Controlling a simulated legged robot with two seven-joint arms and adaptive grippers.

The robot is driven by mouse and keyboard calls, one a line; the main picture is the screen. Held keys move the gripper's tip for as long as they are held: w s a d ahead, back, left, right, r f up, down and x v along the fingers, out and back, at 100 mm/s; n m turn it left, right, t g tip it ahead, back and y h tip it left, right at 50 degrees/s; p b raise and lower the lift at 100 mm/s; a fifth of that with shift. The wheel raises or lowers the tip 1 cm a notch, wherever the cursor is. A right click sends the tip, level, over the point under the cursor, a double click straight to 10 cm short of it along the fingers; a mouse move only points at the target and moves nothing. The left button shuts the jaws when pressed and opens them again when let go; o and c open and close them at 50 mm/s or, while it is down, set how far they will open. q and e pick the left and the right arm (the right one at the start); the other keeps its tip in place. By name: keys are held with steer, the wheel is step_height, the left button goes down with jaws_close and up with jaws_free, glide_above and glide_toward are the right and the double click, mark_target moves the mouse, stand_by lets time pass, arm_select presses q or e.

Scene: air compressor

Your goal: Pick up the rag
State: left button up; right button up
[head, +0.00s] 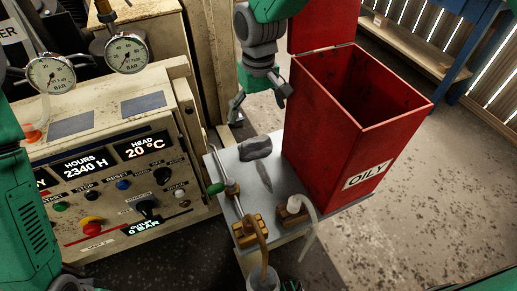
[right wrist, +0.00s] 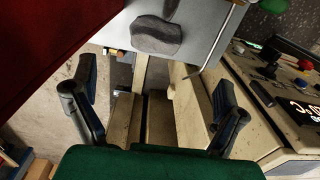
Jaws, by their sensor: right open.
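A dark grey rag (head: 256,149) lies crumpled on the far left part of a grey metal shelf (head: 228,163), left of the red bin. It also shows at the top of the right wrist view (right wrist: 156,35). My right gripper (head: 261,100) is open and empty, with its fingers spread apart. It is beyond the rag in the head view, apart from it. In the right wrist view the rag lies ahead of the two fingers (right wrist: 157,103). My left arm shows at the left edge of the head view, but I cannot make out its gripper.
A red bin (head: 318,130) marked OILY stands open right beside the rag. The compressor control panel (head: 110,190) with gauges (head: 128,53) is on the left.

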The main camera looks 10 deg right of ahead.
steer(key=b, duration=0.2)
glide_above(257, 139)
steer(key=s+a, duration=0.1)
steer(key=shift+h, duration=0.3)
step_height(257, 139, down, 7)
steer(key=shift+r, duration=0.1)
steer(key=shift+d+f, duration=0.1)
steer(key=shift+f, duration=0.25)
steer(key=shift+d+f, duration=0.4)
steer(key=shift+d, duration=0.05)
steer(key=f, duration=0.1)
steer(key=f+b, duration=0.1)
steer(key=f, duration=0.1)
steer(key=w+f+b, duration=0.1)
steer(key=shift+a+f, duration=0.4)
steer(key=shift+a, duration=0.15)
steer(key=shift+d, duration=0.25)
steer(key=c, duration=1.2)
arm_select(q)
step_height(257, 139, down, 4)
steer(key=shift+a+f, duration=0.1)
steer(key=shift+f, duration=0.05)
arm_select(e)
steer(key=shift+d, duration=0.15)
steer(key=shift+c, duration=0.2)
